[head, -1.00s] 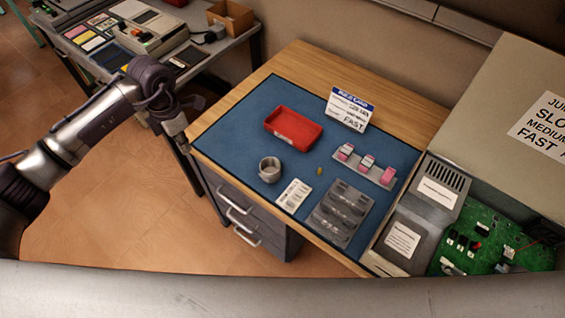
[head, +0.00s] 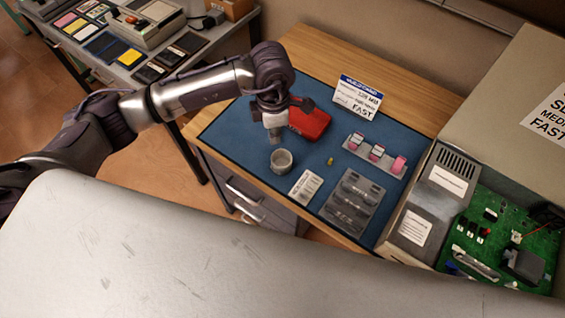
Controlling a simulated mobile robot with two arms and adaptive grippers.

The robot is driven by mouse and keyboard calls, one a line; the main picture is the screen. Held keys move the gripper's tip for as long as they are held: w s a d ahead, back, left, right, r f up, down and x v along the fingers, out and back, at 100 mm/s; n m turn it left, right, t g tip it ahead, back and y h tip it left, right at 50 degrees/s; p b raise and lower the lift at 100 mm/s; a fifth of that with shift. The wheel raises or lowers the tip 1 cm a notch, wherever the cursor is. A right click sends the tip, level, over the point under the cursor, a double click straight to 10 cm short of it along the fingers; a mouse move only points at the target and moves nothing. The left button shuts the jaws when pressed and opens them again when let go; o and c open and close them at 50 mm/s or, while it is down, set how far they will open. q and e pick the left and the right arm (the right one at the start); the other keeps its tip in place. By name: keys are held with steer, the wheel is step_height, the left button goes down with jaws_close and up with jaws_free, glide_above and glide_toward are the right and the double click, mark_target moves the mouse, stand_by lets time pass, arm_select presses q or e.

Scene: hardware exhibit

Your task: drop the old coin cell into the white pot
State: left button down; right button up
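The pale grey-white pot (head: 282,162) stands upright on the blue mat, in front of the red tray. My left gripper (head: 274,138) points down just above and behind the pot's rim, seen from above. Its fingers are small and dark, and I cannot tell whether they are open or shut or hold anything. A small brass-coloured piece (head: 330,161) lies on the mat to the right of the pot. I cannot make out a coin cell for certain. My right gripper is not in view.
The red tray (head: 309,123) is partly hidden by my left arm. A white card (head: 304,187), a grey organiser (head: 350,203), a rack with pink items (head: 376,154) and a sign (head: 357,97) share the mat (head: 238,125). A green circuit board (head: 500,236) is at the right.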

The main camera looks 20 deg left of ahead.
arm_select(q)
step_height(320, 180, down, 3)
steer(key=shift+a+f+b, duration=0.1)
steer(key=shift+b, duration=0.45)
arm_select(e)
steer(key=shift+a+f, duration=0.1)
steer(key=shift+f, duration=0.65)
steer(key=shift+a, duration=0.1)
arm_select(q)
steer(key=c, duration=1.7)
jaws_free()
steer(key=shift+c, duration=0.2)
steer(key=o, duration=0.5)
step_height(320, 180, up, 12)
